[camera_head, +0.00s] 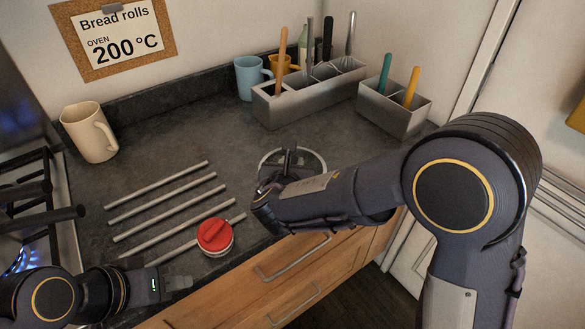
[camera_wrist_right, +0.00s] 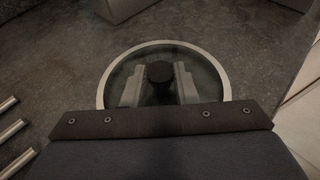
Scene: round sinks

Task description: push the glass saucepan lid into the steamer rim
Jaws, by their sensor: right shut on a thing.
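The glass saucepan lid (camera_wrist_right: 205,75) is a dark see-through disc with a black knob (camera_wrist_right: 159,72). A pale ring (camera_wrist_right: 222,73) runs around it in the right wrist view; I cannot tell whether this is the lid's own band or the steamer rim. In the head view the ring (camera_head: 322,158) shows behind my right arm. My right gripper (camera_head: 289,160) is over the disc and shut on the knob, one finger on each side. Its near edge is hidden by my wrist. My left gripper (camera_head: 178,283) is low at the left, away from the lid; its jaw opening is unclear.
Several metal rods (camera_head: 165,210) lie on the dark counter (camera_head: 225,140) left of the lid. A red-topped round item (camera_head: 215,236) sits near the front edge. A cream mug (camera_head: 88,132), blue mug (camera_head: 249,77) and grey utensil bins (camera_head: 310,92) stand behind. A stove is at left.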

